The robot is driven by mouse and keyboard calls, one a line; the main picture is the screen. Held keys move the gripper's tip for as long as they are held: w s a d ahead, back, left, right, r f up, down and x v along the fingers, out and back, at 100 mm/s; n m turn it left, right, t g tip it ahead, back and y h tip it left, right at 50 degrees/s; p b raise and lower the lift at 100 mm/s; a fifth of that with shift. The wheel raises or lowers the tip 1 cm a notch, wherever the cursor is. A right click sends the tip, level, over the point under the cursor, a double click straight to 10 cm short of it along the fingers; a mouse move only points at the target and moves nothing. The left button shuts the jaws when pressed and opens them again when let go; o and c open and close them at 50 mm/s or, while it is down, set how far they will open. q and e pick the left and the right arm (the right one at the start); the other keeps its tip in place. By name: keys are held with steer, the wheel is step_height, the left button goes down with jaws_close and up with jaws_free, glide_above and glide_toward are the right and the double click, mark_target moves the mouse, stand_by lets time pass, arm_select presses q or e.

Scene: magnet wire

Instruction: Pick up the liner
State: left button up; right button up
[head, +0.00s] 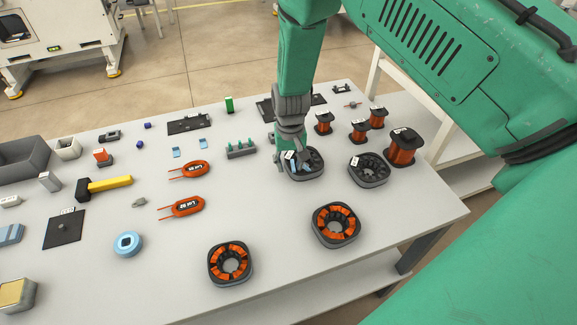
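Two small light-blue pieces that look like liners lie flat on the table, one a blue liner (176,153) and the other a second blue liner (204,141). My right gripper (293,162) points down over a dark stator ring (306,178), right of these pieces. Some light blue shows in the ring by the fingertips, but I cannot tell if it is a liner or if it is gripped. The fingers overlap the ring and hide part of it, so their opening is unclear. My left gripper is out of view.
An empty dark stator (369,170) and copper wire spools (402,148) stand right of my gripper. Two wound stators (230,264) (336,225) sit at the front. A green-pegged block (240,150) is close left. Orange coils (187,170) and a hammer (104,188) lie farther left.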

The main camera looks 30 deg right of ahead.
steer(key=shift+s+d+f, duration=0.1)
steer(key=shift+d+f, duration=0.1)
steer(key=shift+d, duration=0.6)
steer(key=shift+s+d, duration=0.1)
steer(key=shift+d, duration=0.2)
steer(key=c, duration=0.3)
steer(key=shift+a, duration=0.65)
steer(key=c, duration=0.4)
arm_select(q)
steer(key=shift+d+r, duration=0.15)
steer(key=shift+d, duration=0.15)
arm_select(e)
steer(key=shift+a, duration=0.15)
steer(key=shift+c, duration=0.2)
